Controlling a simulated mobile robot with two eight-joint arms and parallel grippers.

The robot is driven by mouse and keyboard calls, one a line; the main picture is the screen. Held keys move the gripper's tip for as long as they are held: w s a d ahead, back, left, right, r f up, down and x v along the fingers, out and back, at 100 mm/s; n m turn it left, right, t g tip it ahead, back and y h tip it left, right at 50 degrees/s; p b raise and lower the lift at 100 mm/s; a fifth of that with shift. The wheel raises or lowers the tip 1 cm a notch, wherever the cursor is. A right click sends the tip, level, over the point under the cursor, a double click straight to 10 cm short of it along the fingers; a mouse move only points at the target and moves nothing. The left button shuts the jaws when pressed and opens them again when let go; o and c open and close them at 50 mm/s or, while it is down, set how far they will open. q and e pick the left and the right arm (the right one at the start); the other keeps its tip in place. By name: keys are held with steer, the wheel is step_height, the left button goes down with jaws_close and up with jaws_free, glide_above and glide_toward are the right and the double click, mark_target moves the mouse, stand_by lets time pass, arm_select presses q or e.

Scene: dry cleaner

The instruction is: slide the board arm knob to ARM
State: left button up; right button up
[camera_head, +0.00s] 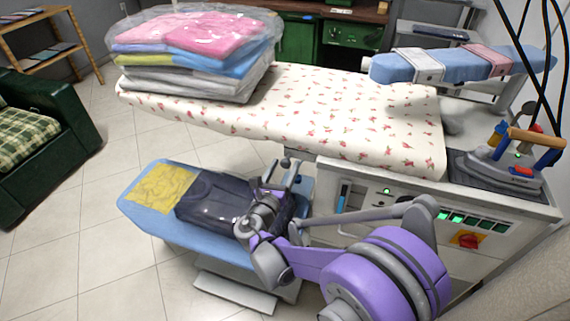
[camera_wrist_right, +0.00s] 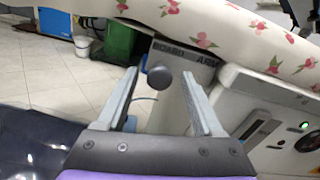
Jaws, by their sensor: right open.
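The dark round knob (camera_wrist_right: 158,77) shows in the right wrist view below the word BOARD on a grey panel (camera_wrist_right: 178,62). The word ARM is farther right on the same panel. My right gripper (camera_wrist_right: 159,90) is open, with one finger on each side of the knob in this view and gaps between. I cannot tell how far the knob is beyond the fingertips. In the head view my right gripper (camera_head: 281,172) is at the panel's end, under the front edge of the flowered ironing board (camera_head: 350,130). My left gripper is not in view.
The flowered board overhangs close above the gripper. The machine front with a red switch (camera_head: 467,240) stands to the right. A blue lower board (camera_head: 150,217) carries folded dark clothing (camera_head: 205,200) beside the wrist. Bagged laundry (camera_head: 190,55) lies on the flowered board.

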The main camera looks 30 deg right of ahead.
steer(key=shift+x, duration=1)
jaws_close()
stand_by(0.8)
